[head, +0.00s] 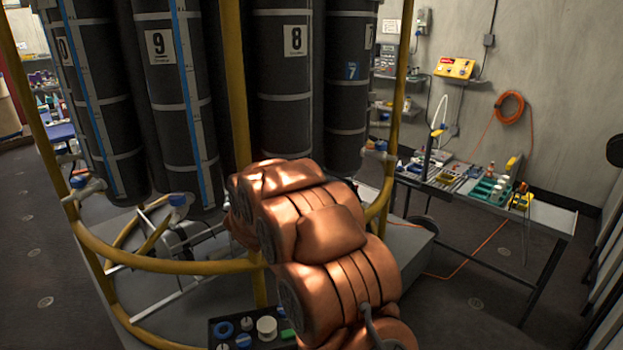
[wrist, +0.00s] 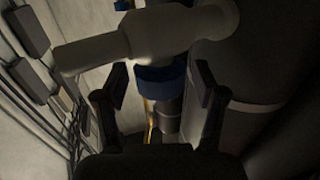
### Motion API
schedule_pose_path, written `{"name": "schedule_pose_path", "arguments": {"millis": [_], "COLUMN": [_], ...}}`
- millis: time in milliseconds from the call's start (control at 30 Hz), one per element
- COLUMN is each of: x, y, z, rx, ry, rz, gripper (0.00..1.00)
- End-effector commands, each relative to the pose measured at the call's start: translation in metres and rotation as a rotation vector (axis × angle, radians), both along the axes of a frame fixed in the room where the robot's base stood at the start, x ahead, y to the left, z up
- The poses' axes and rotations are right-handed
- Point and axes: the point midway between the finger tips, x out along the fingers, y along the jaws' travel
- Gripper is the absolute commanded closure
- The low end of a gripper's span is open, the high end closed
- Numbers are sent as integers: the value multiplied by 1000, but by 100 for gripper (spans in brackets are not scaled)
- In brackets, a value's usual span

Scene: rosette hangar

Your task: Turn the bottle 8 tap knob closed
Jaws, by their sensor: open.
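Bottle 8 (head: 283,80) is a tall dark cylinder with a white label, standing in the rosette. My copper-coloured arm covers its lower part, so its tap is hidden in the head view. In the wrist view a pale tap (wrist: 150,35) runs across the top, with a blue knob (wrist: 160,78) on it. A dark cylinder (wrist: 265,45) stands at the right. My gripper (wrist: 160,84) is open, one finger on each side of the blue knob, with visible gaps. Whether the fingers overlap the knob in depth I cannot tell. My gripper is hidden in the head view.
Bottle 9 (head: 157,95) and bottle 7 (head: 346,95) flank bottle 8. Another blue-knobbed tap (head: 178,200) is at the lower left. Yellow rails (head: 160,262) surround the bottles. A tool table (head: 550,217) stands at right, with open floor before it.

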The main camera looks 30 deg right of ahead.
Motion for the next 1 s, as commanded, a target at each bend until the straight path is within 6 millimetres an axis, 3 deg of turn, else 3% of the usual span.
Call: {"name": "schedule_pose_path", "arguments": {"millis": [367, 1000], "x": [-5, -53], "y": [10, 91], "z": [1, 0], "rx": [1, 2], "ry": [-1, 0], "rz": [2, 3], "gripper": [30, 30]}}
